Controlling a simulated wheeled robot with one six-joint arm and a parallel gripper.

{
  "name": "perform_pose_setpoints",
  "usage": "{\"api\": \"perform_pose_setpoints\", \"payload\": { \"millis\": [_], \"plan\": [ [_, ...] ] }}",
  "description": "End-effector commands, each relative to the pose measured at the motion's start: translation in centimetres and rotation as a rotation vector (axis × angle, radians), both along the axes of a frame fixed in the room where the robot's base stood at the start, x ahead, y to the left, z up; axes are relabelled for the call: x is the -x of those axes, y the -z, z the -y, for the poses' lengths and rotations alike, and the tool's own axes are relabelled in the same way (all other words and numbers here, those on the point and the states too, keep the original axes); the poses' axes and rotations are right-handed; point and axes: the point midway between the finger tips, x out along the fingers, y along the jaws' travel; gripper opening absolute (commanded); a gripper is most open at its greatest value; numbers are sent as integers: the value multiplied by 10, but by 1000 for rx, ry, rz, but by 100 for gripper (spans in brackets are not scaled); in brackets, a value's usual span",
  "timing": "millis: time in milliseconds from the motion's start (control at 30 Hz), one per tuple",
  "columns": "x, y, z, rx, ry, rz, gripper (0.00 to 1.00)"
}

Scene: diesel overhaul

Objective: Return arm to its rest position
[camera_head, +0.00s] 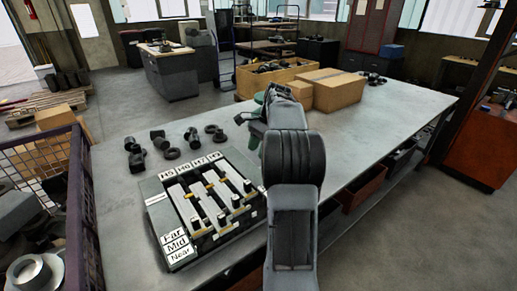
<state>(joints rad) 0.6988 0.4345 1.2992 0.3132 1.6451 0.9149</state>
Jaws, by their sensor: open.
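My arm reaches up from the bottom middle of the picture and extends forward over the grey workbench (385,125). My gripper (262,103) is at the far end of the arm, small and partly hidden by the arm's own links. It is open, and I see nothing held in it. It is above the bench, to the right of the slotted rack and nearer than the cardboard boxes. Its exact height over the bench is hard to tell.
A rack (205,205) labelled Far, Mid and Near holds several shafts. Loose dark parts (172,153) lie behind it. A closed cardboard box (334,91) and an open parts box (266,76) stand at the back. A mesh crate (85,215) is at left.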

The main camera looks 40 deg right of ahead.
Motion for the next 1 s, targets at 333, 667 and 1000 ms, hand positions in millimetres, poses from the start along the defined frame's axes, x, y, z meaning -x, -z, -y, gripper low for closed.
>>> {"api": "perform_pose_setpoints", "payload": {
  "millis": [333,667,1000],
  "plan": [
    [0,0,0,0,0,0,49],
    [4,38,8,92,-230,103,49],
    [61,53,-118,393,-981,293,49]
  ]
}}
